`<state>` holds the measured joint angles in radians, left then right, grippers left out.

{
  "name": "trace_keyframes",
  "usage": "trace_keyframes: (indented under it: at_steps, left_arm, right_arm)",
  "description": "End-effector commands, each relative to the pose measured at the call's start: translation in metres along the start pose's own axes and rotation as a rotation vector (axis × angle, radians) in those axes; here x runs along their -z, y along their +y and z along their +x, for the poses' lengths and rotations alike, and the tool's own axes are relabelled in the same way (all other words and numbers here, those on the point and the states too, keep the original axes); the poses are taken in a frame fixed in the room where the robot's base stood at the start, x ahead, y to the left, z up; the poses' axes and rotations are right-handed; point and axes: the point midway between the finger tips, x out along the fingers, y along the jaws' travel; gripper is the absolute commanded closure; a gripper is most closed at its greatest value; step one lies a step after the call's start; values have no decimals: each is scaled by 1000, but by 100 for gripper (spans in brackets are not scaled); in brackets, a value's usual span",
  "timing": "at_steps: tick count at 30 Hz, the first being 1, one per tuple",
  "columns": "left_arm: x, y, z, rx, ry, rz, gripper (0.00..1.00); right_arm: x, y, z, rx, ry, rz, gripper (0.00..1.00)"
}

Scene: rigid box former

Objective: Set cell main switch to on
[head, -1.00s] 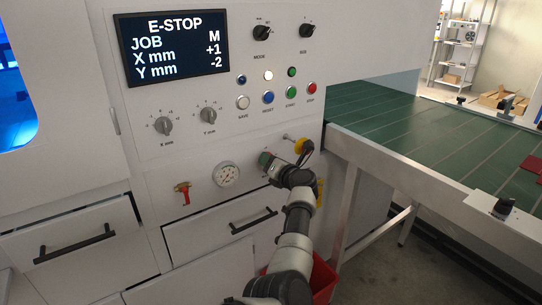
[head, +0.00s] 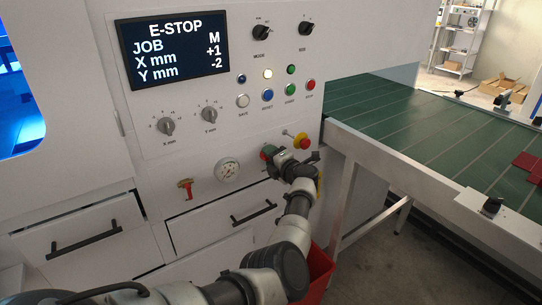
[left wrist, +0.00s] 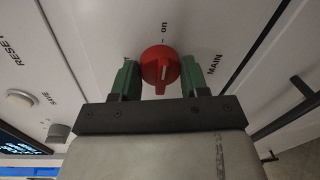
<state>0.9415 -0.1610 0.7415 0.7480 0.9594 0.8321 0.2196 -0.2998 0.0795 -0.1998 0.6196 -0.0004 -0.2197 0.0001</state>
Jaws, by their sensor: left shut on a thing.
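The main switch (left wrist: 160,68) is a round red knob with a raised bar and a short white mark, seen in the left wrist view. The word "on" is printed above it and "MAIN" to its right. The white mark points roughly up toward "on". My left gripper (left wrist: 160,82) has its green fingers on either side of the knob and is shut on it. In the head view my left gripper (head: 269,155) is at the panel right of the gauge and hides the switch. My right gripper is not in view.
A red emergency-stop button (head: 301,140) with a yellow ring sits just right of my gripper. A gauge (head: 228,172) and a red-handled valve (head: 185,189) are to the left. The screen (head: 174,49) reads "E-STOP". A drawer (head: 222,216) lies below; a green conveyor (head: 420,125) is right.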

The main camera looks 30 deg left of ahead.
Motion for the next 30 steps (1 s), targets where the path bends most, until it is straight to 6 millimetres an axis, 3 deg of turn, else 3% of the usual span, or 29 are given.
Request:
trace_keyframes:
  at_steps: [17,18,22,30]
  left_arm:
    - [-1,1,0,-2,0,31,79]
    - [-1,1,0,-2,0,31,51]
    - [-1,1,0,-2,1,31,31]
    - [0,0,0,-1,2,30,30]
  right_arm:
    - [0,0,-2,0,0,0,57]
    - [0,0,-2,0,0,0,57]
    - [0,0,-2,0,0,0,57]
    - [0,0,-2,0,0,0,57]
